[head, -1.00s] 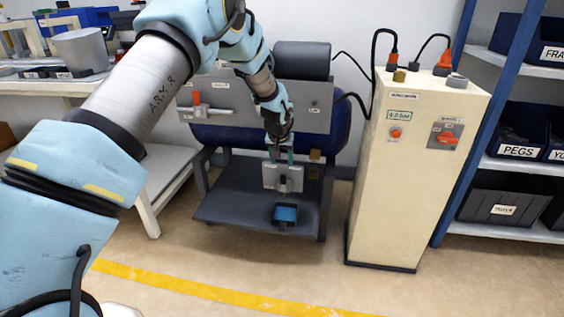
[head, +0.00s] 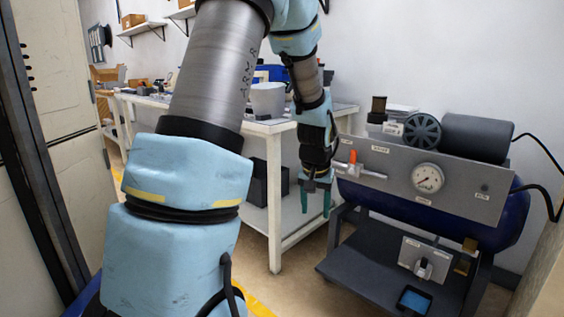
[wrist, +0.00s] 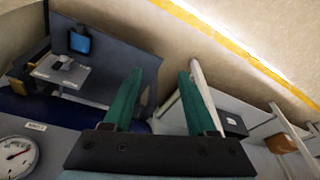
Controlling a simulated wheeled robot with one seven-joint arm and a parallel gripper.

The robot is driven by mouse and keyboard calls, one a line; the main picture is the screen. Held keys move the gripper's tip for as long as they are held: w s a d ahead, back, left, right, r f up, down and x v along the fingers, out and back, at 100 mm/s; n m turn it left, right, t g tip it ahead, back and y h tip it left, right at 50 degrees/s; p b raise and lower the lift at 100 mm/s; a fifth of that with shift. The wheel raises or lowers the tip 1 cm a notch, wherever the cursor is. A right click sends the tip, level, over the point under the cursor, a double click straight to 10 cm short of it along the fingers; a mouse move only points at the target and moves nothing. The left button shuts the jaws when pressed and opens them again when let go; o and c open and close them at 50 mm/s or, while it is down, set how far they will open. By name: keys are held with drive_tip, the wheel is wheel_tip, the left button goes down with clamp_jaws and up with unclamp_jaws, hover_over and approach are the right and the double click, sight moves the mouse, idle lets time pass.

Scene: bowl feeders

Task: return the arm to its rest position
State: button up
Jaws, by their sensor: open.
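My gripper (head: 316,199) hangs from my blue and grey arm in the head view, with its green fingers pointing down. It is between the white workbench and the compressor stand, in front of the wall. In the wrist view my gripper (wrist: 158,100) shows two green fingers spread apart with nothing between them. The fingers touch nothing that I can see. My arm is still raised and extended in front of the head camera, and part of the bench is hidden behind it.
The compressor (head: 487,137) with its gauge panel (head: 400,190) stands at right on a dark stand (head: 360,262). A white workbench (head: 285,228) is behind my arm. A dark upright post (head: 40,165) and pale cabinet are at left. Open floor lies between bench and stand.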

drive_tip(key=s+a+r+n+g+p, duration=0.1)
drive_tip(key=s+a+r+n+p, duration=0.2)
drive_tip(key=s+a, duration=1.25)
wheel_tip(320, 180, up, 24)
drive_tip(key=w+p, duration=0.1)
drive_tip(key=p, duration=2)
drive_tip(key=shift+y, duration=0.3)
